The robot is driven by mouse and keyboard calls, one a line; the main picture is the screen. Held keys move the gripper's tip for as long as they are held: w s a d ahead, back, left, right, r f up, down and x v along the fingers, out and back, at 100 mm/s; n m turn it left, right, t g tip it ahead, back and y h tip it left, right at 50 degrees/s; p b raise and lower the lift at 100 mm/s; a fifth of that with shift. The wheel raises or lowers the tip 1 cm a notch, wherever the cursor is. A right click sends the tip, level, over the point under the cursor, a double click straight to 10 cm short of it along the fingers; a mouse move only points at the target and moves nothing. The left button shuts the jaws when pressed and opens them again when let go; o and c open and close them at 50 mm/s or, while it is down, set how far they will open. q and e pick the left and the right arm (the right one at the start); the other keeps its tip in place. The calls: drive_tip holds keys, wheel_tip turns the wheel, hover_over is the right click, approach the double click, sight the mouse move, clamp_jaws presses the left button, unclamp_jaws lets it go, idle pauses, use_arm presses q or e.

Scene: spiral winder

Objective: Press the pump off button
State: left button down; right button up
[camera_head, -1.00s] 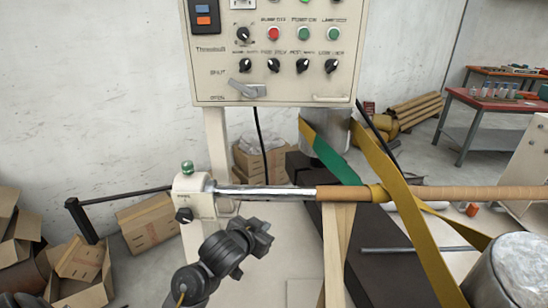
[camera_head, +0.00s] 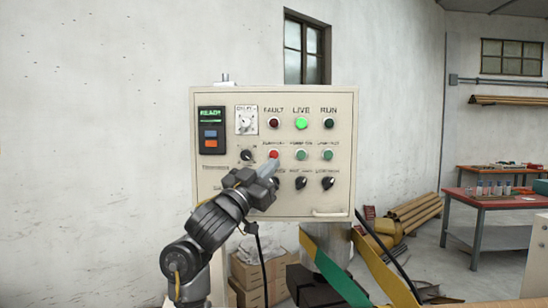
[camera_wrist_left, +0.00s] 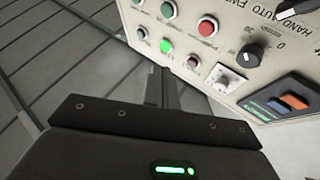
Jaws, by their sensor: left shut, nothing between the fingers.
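The cream control panel (camera_head: 335,192) faces me in the head view. Its red button (camera_head: 274,154) is in the left of the button row, under a blurred label; it also shows in the wrist view (camera_wrist_left: 208,27). A middle green button (camera_head: 301,155) and a right green button (camera_head: 327,155) sit beside it. My left gripper (camera_head: 270,166) is shut and empty, its tip just below the red button in the picture. I cannot tell whether it touches the panel. It hides part of the knob row. The right gripper is not in view.
Above are the fault lamp (camera_head: 274,122), the lit green live lamp (camera_head: 301,122) and the run lamp (camera_head: 328,122). A black knob (camera_head: 246,155) is left of the red button. Yellow and green strips (camera_head: 335,275) cross below the panel. Boxes (camera_head: 262,280) stand underneath.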

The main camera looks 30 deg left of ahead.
use_arm(q)
drive_tip(key=shift+s+r, duration=0.15)
drive_tip(key=shift+r, duration=0.3)
approach(274, 155)
drive_tip(key=w+d+r, duration=0.2)
drive_tip(key=w+r, duration=0.1)
drive_tip(key=w, duration=0.1)
drive_tip(key=shift+w+d+r+b, duration=0.2)
drive_tip(key=shift+d+r+b, duration=0.15)
drive_tip(key=shift+r+b, duration=0.1)
idle(0.4)
idle(1.2)
drive_tip(key=shift+w, duration=0.1)
